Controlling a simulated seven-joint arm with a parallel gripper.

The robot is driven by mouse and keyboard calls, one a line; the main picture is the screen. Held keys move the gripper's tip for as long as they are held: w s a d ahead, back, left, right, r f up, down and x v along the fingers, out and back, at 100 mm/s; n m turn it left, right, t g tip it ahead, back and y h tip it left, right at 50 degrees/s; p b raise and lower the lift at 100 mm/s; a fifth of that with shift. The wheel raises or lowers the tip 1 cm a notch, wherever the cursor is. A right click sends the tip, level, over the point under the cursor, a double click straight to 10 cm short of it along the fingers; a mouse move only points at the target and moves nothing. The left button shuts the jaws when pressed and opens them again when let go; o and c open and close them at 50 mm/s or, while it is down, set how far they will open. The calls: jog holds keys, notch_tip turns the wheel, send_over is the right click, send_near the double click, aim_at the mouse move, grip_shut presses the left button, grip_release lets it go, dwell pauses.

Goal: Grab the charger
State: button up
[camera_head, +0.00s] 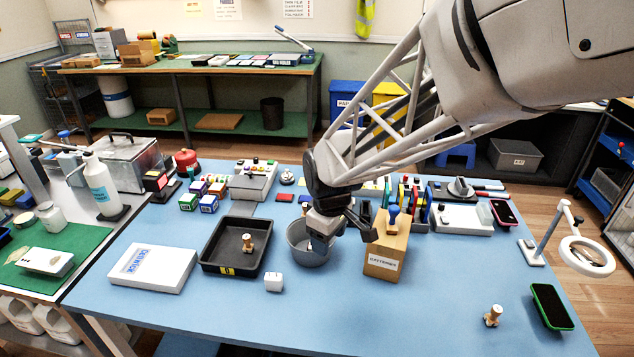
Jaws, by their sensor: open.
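The charger is probably the small white block (273,282) standing on the blue table, in front of the grey round bowl. It shows whole, with nothing covering it. My gripper (343,238) is open and hangs above the bowl's right side, behind and to the right of the white block and apart from it. Nothing shows between its fingers. The fingertips overlap the bowl in the picture, and I cannot tell their exact height.
The grey bowl (297,248) stands close behind the white block. A black tray (206,262) holding a small wooden piece lies left. A cardboard batteries box (378,265) stands right. A white box (152,267) lies further left. The table's front middle is clear.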

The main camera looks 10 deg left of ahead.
aim_at(273, 276)
jog(key=a+f+n, duration=0.1)
jog(key=a+f, duration=0.2)
jog(key=a, duration=0.2)
jog(key=w+a+f+n, duration=0.1)
jog(key=a+f+n, duration=0.1)
jog(key=a+f, duration=0.2)
jog(key=w+a+f+n, duration=0.1)
jog(key=a+f+n, duration=0.1)
jog(key=a, duration=0.3)
jog(key=shift+a+f+g, duration=0.4)
jog(key=shift+f, duration=0.4)
jog(key=shift+f, duration=1.3)
jog(key=shift+d+f, duration=0.1)
jog(key=shift+f, duration=0.05)
jog(key=shift+d+f, duration=0.1)
jog(key=shift+f, duration=2.35)
jog(key=c, duration=1)
